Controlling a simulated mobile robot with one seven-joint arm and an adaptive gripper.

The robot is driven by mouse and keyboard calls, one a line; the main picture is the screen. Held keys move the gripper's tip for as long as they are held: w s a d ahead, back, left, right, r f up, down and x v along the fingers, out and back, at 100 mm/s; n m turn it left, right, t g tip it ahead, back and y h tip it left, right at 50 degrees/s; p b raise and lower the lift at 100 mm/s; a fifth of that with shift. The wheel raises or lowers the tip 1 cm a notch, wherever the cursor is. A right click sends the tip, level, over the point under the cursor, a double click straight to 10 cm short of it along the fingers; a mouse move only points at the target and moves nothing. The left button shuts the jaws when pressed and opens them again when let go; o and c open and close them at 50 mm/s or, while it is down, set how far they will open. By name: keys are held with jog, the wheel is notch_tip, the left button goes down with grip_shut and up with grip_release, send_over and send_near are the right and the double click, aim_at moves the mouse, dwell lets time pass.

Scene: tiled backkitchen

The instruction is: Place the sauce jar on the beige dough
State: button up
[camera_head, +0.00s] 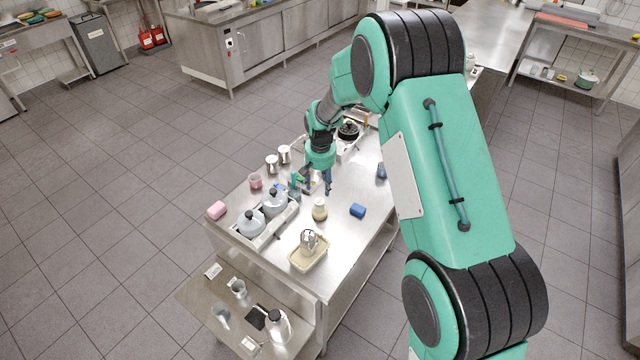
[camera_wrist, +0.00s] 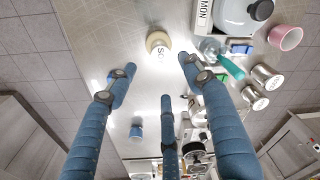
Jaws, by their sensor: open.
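A small pale jar with a light top and yellowish-beige body (camera_head: 319,210) stands upright on the steel table; I take it as the sauce jar. In the wrist view it shows as a round beige-rimmed jar (camera_wrist: 157,42) with partly readable lettering. My gripper (camera_head: 318,190) points down over the table behind the jar. In the wrist view my blue fingers (camera_wrist: 158,78) are spread, with nothing between them, and the jar lies beyond the tips. I cannot clearly make out a separate beige dough.
A beige tray (camera_head: 296,263) holding a clear and metal item stands at the near edge. Grey lidded pots (camera_head: 251,224) stand left of the jar. Metal cups (camera_head: 272,163) stand behind.

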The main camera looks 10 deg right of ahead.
dwell(0.3)
jog(key=s+d+r+t, duration=0.1)
jog(key=s+r, duration=0.4)
jog(key=r, duration=0.4)
jog(key=s+d+r, duration=0.1)
jog(key=s+r, duration=0.5)
jog(key=r, duration=0.3)
jog(key=s+d+r+t, duration=0.1)
jog(key=s+d+r, duration=0.1)
jog(key=s+r, duration=0.75)
jog(key=s, duration=0.6)
jog(key=s+d+r+t, duration=0.1)
jog(key=s+r, duration=0.3)
jog(key=s, duration=0.6)
jog(key=s+d+r+t, duration=0.1)
jog(key=s+r, duration=0.3)
jog(key=s, duration=0.5)
jog(key=shift+s+d+n, duration=0.15)
jog(key=shift+d+n, duration=0.05)
jog(key=shift+n, duration=0.1)
notch_tip(320, 180, down, 15)
jog(key=b, duration=1.5)
jog(key=shift+r, duration=0.1)
